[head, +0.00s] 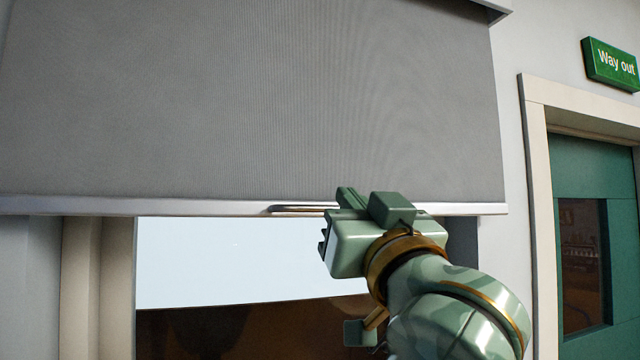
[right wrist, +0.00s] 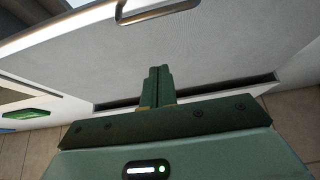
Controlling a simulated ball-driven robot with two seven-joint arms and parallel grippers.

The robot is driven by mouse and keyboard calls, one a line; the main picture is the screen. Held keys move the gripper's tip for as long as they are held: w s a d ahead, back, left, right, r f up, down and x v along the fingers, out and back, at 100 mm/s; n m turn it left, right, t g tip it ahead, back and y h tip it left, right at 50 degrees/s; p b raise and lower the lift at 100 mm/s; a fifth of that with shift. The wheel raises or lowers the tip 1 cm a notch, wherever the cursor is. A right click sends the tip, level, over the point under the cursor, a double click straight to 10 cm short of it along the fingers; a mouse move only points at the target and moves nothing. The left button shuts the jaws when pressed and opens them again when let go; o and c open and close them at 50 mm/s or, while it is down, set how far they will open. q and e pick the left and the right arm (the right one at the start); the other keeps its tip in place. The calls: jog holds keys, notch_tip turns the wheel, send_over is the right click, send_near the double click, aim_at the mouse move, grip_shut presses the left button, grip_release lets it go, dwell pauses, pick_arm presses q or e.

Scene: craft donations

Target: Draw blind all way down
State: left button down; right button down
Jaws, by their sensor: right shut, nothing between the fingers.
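The grey blind (head: 250,100) hangs partly down over the window, with bare glass (head: 230,260) showing below it. Its pale bottom bar (head: 150,206) runs across the head view and carries a metal loop handle (head: 290,209). My right gripper (head: 346,198) is in front of the bar, at the handle's right end, and hides part of both. In the right wrist view, my shut, empty fingers (right wrist: 158,70) point toward the handle (right wrist: 158,10), with a visible gap between. My left gripper is not in view.
A green "Way out" sign (head: 611,65) is on the wall at the right, above a green door (head: 590,170) in a pale frame (head: 535,130). The sign also shows in the right wrist view (right wrist: 27,114). A dark brown area (head: 200,330) shows below the bright glass.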

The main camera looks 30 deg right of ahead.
aim_at(327, 203)
jog(key=w+p, duration=0.1)
jog(key=w, duration=0.1)
jog(key=w+d+p, duration=0.1)
jog(key=w+p, duration=0.1)
jog(key=w, duration=0.1)
jog(key=w+p, duration=0.1)
jog(key=w, duration=0.2)
jog(key=shift+d+r+p, duration=0.2)
jog(key=shift+d+p, duration=0.1)
jog(key=shift+d, duration=0.05)
